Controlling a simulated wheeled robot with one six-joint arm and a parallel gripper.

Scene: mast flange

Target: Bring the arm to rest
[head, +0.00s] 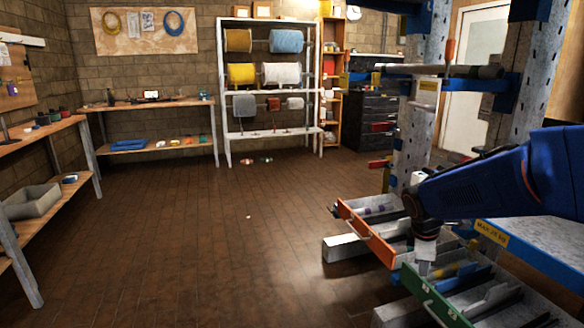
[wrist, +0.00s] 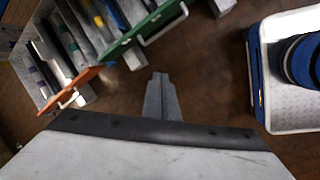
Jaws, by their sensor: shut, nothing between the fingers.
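My gripper (head: 424,268) points down in front of the open drawers at the right of the head view. In the wrist view its two fingers (wrist: 158,78) are together, with nothing between them. It appears over the brown floor in the wrist view, apart from the drawers. My blue arm reaches in from the right edge of the head view.
An orange-fronted drawer (head: 364,233) and a green-fronted drawer (head: 433,299) stand pulled out close to my gripper. Their fronts also show in the wrist view, orange (wrist: 70,90) and green (wrist: 160,22). A metal mast (head: 416,125) rises behind. The floor (head: 220,230) at left is largely clear.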

